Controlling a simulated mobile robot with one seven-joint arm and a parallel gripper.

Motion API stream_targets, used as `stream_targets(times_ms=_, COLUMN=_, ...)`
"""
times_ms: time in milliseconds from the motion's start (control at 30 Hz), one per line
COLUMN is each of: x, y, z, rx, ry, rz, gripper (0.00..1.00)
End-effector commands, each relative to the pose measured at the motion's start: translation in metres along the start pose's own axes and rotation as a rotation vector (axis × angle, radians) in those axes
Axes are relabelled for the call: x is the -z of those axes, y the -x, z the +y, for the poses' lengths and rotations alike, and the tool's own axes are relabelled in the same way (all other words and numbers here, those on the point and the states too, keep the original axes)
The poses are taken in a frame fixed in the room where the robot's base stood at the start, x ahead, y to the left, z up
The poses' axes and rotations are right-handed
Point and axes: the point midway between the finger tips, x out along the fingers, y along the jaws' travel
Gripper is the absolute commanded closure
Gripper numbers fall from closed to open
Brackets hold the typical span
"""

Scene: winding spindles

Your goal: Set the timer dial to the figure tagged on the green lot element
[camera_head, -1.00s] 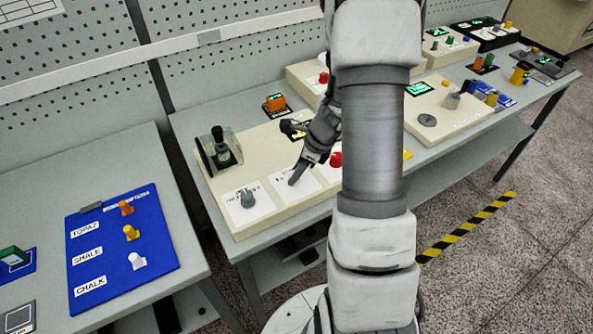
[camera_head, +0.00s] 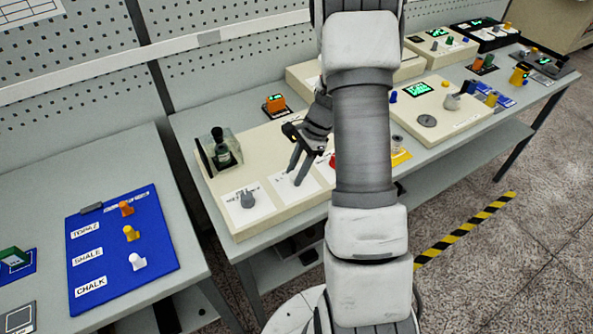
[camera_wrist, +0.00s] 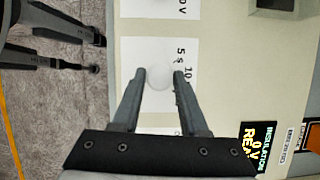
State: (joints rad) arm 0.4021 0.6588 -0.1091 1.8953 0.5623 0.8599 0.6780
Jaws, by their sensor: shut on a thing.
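My gripper (camera_head: 294,178) points down at the pale console (camera_head: 270,217), over the middle white dial plate. In the wrist view its fingertips (camera_wrist: 160,73) are shut on a pale round knob, the timer dial (camera_wrist: 158,79), whose plate (camera_wrist: 150,53) reads "5 s" and "10". The dial's pointer cannot be made out, and the knob is hidden by the fingers in the head view. A green block (camera_head: 12,256) stands at the far left on the other table; I cannot tell if it is the green lot element, and no figure on it is legible.
A grey knob (camera_head: 247,200) sits on the plate to the left. A clear-sided box (camera_head: 219,152) with a dark handle stands behind it. A red knob is partly hidden by my arm. A lit display (camera_wrist: 261,147) shows in the wrist view. A blue board (camera_head: 90,270) lies left.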

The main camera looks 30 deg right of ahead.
Motion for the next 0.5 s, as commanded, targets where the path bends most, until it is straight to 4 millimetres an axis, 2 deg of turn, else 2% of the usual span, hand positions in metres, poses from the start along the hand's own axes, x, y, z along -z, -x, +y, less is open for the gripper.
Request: stream_targets(times_ms=500, x=-0.0013, y=-0.0008, z=-0.0038, rx=-0.187, ry=0.452, rz=0.000, gripper=1.00)
